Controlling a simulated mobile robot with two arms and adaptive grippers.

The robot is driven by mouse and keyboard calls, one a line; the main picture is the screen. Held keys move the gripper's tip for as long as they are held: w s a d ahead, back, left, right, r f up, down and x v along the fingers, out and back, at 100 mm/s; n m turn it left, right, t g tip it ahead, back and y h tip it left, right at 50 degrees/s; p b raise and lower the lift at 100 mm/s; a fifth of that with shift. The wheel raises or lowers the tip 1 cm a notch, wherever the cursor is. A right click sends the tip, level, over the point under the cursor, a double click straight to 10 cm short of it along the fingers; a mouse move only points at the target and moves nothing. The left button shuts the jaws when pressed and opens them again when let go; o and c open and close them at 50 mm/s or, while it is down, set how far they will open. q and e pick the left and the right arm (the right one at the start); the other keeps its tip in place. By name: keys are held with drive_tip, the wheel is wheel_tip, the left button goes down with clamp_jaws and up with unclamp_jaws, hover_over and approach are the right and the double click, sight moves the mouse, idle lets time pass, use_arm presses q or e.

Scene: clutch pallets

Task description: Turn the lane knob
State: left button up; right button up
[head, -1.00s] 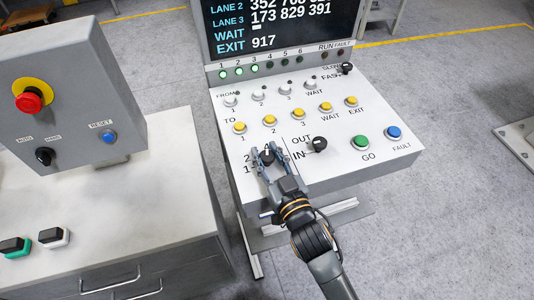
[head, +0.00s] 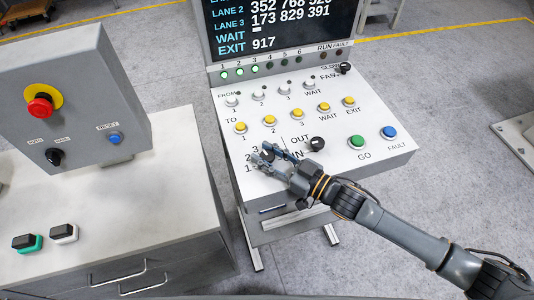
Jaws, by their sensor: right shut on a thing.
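The lane knob (head: 267,154) is a small dark knob beside the printed lane numbers on the sloped white panel (head: 371,165). It is mostly hidden by my right gripper (head: 265,156). The gripper's two fingers lie on either side of the knob and are shut on it, reaching in from the right. The numbers 1 and 2 show partly, left of the fingers. The dark IN/OUT knob (head: 317,144) stands to the right, just above my wrist. My left gripper is out of view.
Yellow TO buttons (head: 270,120) sit above the gripper. The green GO button (head: 357,142) and blue FAULT button (head: 388,132) are at the panel's right. A screen (head: 285,27) rises behind. A grey cabinet with a red emergency button (head: 40,107) stands left.

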drive_tip(key=shift+n+g, duration=0.3)
drive_tip(key=shift+g, duration=0.1)
drive_tip(key=o, duration=1.2)
drive_tip(key=v, duration=1.2)
drive_tip(key=shift+w+d+f, duration=0.1)
drive_tip(key=shift+d+f, duration=0.05)
